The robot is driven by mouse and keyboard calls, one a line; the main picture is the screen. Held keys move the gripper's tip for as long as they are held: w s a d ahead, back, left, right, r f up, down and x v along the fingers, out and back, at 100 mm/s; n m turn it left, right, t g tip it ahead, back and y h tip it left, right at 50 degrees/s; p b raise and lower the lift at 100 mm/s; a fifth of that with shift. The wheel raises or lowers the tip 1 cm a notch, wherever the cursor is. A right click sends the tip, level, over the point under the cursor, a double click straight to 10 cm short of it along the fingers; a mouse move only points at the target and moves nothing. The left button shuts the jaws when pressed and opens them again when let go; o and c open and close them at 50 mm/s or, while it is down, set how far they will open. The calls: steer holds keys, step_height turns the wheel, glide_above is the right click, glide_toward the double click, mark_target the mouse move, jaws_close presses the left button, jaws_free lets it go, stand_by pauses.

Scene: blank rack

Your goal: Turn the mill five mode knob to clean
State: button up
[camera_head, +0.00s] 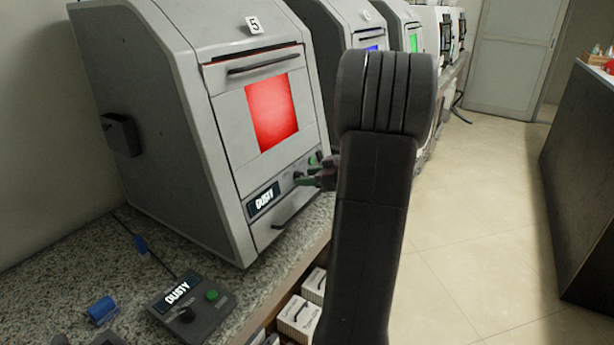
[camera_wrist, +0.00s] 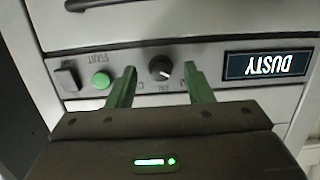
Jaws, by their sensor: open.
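Mill five (camera_head: 160,120) is a grey machine with a "5" tag and a red-lit window. Its panel display (camera_head: 263,199) reads DUSTY; it shows upside down in the wrist view (camera_wrist: 268,65). The black mode knob (camera_wrist: 160,68) sits on the panel between a green START button (camera_wrist: 101,80) and the display. My gripper (camera_wrist: 159,80) is open, with one green finger on each side of the knob. Small gaps show between fingers and knob; contact depth is unclear. The head view shows my gripper (camera_head: 310,178) at the panel. Labels by the knob are partly hidden.
A separate control box (camera_head: 195,304) with a DUSTY label, knob and green button lies on the speckled counter (camera_head: 100,256). A blue cylinder (camera_head: 102,310) lies beside it. More mills (camera_head: 327,35) stand behind. White boxes (camera_head: 298,315) sit below. The floor at right is clear.

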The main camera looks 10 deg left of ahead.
steer(key=shift+w+a+f, duration=0.2)
steer(key=shift+a, duration=0.3)
steer(key=c, duration=1)
